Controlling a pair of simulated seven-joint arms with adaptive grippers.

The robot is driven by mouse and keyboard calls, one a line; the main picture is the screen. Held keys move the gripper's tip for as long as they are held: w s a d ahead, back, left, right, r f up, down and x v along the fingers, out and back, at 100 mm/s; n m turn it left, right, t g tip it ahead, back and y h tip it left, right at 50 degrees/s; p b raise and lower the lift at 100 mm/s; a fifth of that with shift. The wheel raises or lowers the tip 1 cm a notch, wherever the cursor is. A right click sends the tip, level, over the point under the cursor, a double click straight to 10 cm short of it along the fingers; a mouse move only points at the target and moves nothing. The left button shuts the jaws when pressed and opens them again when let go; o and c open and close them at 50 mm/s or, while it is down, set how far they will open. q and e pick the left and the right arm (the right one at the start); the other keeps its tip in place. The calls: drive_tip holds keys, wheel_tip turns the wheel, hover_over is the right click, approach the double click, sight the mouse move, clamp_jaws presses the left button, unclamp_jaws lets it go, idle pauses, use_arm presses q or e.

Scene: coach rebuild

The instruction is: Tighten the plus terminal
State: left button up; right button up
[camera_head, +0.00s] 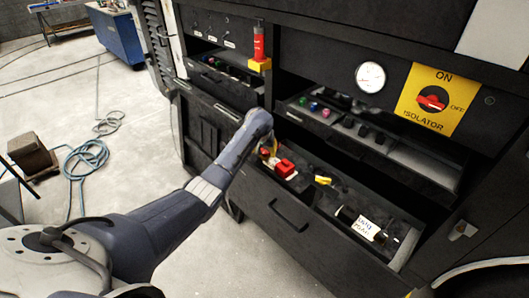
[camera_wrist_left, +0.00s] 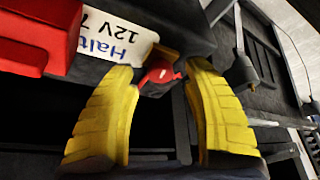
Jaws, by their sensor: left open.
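In the left wrist view, a small red terminal part (camera_wrist_left: 160,75) sits beside a white label (camera_wrist_left: 115,38) with blue writing that includes "12V". My left gripper (camera_wrist_left: 163,72) has its two yellow fingers apart, one on each side of the red part. I cannot tell whether either finger touches it. A larger red block (camera_wrist_left: 38,35) is at the upper left of that view. In the head view, my left arm reaches into an open lower drawer (camera_head: 290,222), beside a red block (camera_head: 285,168). The gripper there is small and partly hidden. My right gripper is not in view.
The drawer also holds a yellow piece (camera_head: 323,180) and a dark item with a white label (camera_head: 367,228). An upper tray (camera_head: 410,158) overhangs behind. A gauge (camera_head: 370,77) and a yellow isolator panel (camera_head: 432,99) are above. Cable (camera_head: 80,160) lies on the floor at left.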

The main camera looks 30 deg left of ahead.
use_arm(q)
drive_tip(key=shift+w+a+f, duration=0.1)
drive_tip(key=shift+w+f, duration=0.05)
drive_tip(key=shift+f, duration=0.3)
drive_tip(key=shift+c, duration=0.2)
clamp_jaws()
